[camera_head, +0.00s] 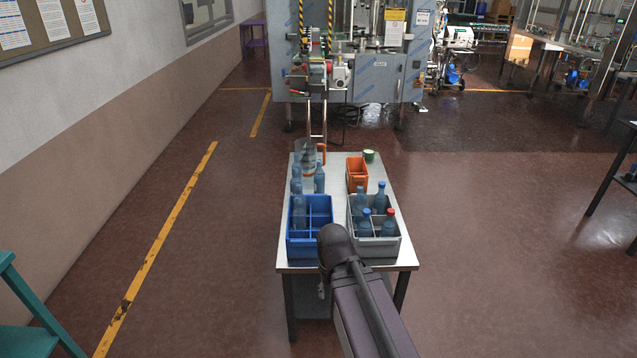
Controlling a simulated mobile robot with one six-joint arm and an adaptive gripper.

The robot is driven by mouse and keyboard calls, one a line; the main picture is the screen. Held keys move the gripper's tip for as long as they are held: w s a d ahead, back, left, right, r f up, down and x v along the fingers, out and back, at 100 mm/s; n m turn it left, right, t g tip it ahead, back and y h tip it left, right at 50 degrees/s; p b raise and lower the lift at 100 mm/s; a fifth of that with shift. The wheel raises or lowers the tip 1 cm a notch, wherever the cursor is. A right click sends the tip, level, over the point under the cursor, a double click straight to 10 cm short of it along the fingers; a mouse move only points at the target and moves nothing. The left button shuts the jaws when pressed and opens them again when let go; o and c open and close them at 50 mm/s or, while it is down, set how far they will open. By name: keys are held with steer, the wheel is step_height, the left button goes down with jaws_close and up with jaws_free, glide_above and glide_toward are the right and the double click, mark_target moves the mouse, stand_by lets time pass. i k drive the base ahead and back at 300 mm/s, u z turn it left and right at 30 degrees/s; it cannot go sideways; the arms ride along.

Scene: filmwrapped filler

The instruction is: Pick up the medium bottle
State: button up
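Several blue translucent bottles are on the metal table, and I cannot tell which is the medium one. Bottles stand at the table's left side (296,186) and just right of there (319,178). Another bottle (299,211) stands in the left part of the blue divided crate (319,247). The grey crate (376,247) holds several bottles, including a red-capped bottle (389,226) at front right and another bottle (366,223) at front left. My dark arm reaches up from the bottom to the table's front edge.
An orange bin (356,174) and a green roll (369,156) sit at the table's back right. A clear container with an orange handle (321,153) is at back left. The table (338,182) has a bare strip down its middle. A machine (375,75) stands behind.

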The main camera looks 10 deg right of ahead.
mark_target(318, 174)
steer(key=u, duration=0.05)
steer(key=i, duration=0.9)
steer(key=z, duration=0.05)
